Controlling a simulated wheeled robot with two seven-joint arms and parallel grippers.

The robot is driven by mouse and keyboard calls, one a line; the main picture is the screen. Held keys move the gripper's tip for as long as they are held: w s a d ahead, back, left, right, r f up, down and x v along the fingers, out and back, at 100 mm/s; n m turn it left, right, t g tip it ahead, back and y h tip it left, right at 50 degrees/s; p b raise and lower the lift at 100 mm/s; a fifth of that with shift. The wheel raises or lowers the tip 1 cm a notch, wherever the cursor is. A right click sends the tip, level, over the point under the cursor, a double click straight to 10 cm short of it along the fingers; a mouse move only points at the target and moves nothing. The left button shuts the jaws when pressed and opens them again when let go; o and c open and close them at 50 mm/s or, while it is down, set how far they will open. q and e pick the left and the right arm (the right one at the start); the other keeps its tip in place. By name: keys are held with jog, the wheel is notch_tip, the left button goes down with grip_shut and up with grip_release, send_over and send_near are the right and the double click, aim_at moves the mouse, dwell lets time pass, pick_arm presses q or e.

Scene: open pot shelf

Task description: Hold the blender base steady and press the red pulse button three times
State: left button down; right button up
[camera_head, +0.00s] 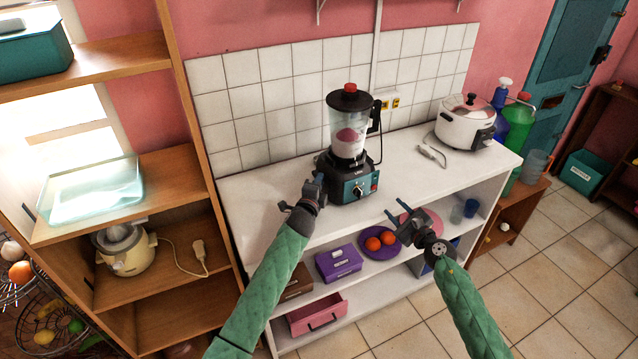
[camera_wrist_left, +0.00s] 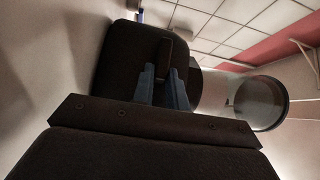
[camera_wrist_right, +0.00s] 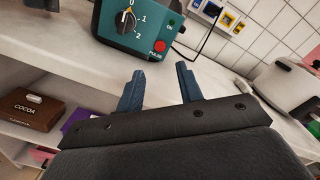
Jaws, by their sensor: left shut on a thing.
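The blender stands upright on the white counter (camera_head: 255,205), its black and teal base (camera_head: 352,190) under a clear jar (camera_head: 349,128) with pinkish contents. My left gripper (camera_head: 317,184) is at the base's left side. In the left wrist view its fingers (camera_wrist_left: 162,82) are shut on the dark base. My right gripper (camera_head: 396,212) is open and empty, in front of and below the base. In the right wrist view its fingers (camera_wrist_right: 159,82) are apart, below the red pulse button (camera_wrist_right: 160,46). The button lies right of the dial (camera_wrist_right: 126,20), with a gap between it and the fingers.
A metal utensil (camera_head: 432,155) lies in between. Below the counter edge are a purple box (camera_head: 338,263), a purple plate with red fruit (camera_head: 381,239) and cups. A wooden shelf (camera_head: 190,190) stands left.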

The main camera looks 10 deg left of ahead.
dwell(0.8)
grip_shut()
dwell(1.5)
